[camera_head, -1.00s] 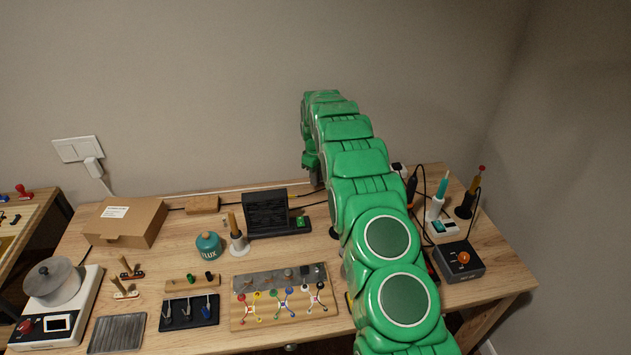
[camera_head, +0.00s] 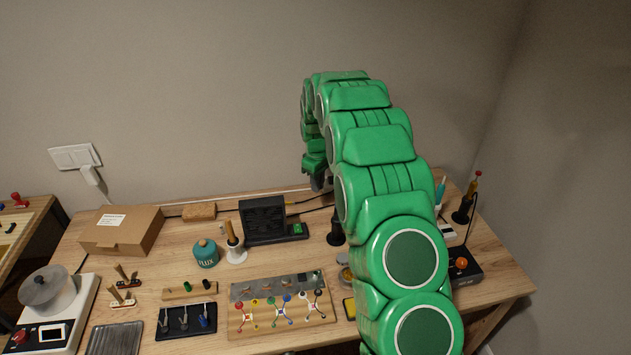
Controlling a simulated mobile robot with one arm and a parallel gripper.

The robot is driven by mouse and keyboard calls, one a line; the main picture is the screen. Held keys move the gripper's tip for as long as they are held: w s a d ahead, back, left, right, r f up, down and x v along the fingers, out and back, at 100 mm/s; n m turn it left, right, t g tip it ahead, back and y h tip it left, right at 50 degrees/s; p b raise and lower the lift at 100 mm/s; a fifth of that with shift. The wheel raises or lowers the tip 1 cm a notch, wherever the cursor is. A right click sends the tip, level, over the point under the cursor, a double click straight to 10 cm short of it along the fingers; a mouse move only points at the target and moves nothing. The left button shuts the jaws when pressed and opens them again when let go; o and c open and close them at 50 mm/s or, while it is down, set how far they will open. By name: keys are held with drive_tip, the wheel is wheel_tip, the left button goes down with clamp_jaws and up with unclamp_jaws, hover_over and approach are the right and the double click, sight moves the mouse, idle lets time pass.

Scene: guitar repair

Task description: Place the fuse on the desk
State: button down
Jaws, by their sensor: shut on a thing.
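The wooden desk (camera_head: 318,252) stands against the wall, its middle and right part crossed by my green arm. My gripper (camera_head: 318,182) hangs from the far end of the arm, pointing down, above the back of the desk and just right of the black fan box. It is small and dark in this view. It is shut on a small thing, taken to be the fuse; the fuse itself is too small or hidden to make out.
A black fan box (camera_head: 263,219), a flux jar (camera_head: 205,253), a cardboard box (camera_head: 122,230) and a wooden board (camera_head: 280,320) with coloured leads occupy the desk. A soldering station (camera_head: 466,268) sits at right, partly behind my arm. Bare wood lies between fan and board.

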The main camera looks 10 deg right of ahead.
drive_tip(key=shift+s+a+r, duration=0.1)
drive_tip(key=shift+s+r, duration=0.25)
drive_tip(key=shift+s, duration=0.45)
drive_tip(key=shift+s+d+r, duration=0.1)
drive_tip(key=shift+s+r, duration=0.25)
drive_tip(key=shift+s, duration=0.4)
drive_tip(key=shift+s+a+r, duration=0.1)
drive_tip(key=shift+s+r, duration=0.25)
drive_tip(key=shift+s, duration=0.45)
